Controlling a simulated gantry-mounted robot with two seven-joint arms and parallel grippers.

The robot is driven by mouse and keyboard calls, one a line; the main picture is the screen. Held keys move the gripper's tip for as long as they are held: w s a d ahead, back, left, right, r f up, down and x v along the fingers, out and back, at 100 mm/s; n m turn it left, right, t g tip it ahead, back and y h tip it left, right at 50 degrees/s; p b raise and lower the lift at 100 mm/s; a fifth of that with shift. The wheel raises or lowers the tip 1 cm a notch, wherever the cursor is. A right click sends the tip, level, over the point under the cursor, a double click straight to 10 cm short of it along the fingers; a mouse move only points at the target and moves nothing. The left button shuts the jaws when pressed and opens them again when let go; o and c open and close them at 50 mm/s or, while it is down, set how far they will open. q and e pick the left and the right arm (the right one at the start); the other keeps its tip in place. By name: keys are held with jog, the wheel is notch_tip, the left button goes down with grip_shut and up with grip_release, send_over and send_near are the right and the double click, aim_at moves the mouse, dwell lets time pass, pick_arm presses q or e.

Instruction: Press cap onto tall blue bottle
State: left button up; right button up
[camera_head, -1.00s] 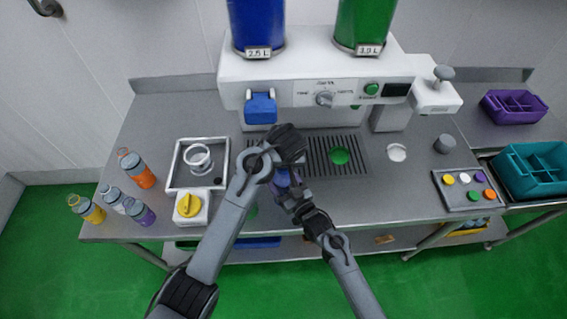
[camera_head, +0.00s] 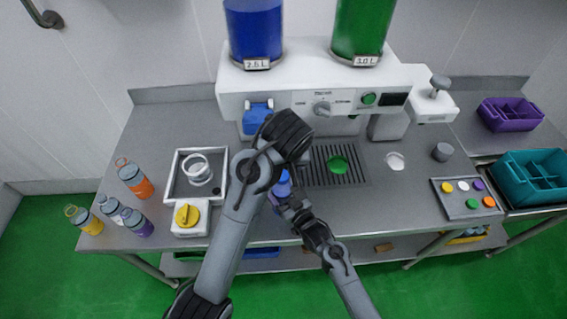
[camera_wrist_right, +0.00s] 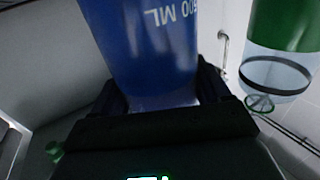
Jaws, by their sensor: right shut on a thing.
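The tall blue bottle (camera_head: 283,186) stands between my two arms in front of the machine, partly covered by my left arm. My right gripper (camera_head: 281,203) is shut on its lower part. In the right wrist view the blue bottle (camera_wrist_right: 150,45) fills the upper middle, with "500 ML" upside down, between the fingers of the right gripper (camera_wrist_right: 160,100). My left arm's dark wrist is beside and above the bottle. The left fingers are hidden behind it, so I cannot see whether they hold anything. The bottle's top and any blue cap on it are also hidden.
The cap tray (camera_head: 450,205) at right holds several coloured caps. Several bottles stand at the left edge near a square tray (camera_head: 178,190) and a yellow-knobbed box (camera_head: 188,229). The dispensing machine (camera_head: 290,85) stands behind. Purple (camera_head: 510,112) and teal (camera_head: 530,178) crates are at far right.

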jog(key=o, duration=1.5)
jog(key=shift+s+d, duration=0.1)
jog(key=v, duration=1)
jog(key=shift+s+d+f+p, duration=0.1)
jog(key=shift+s+p, duration=0.2)
jog(key=shift+p, duration=0.1)
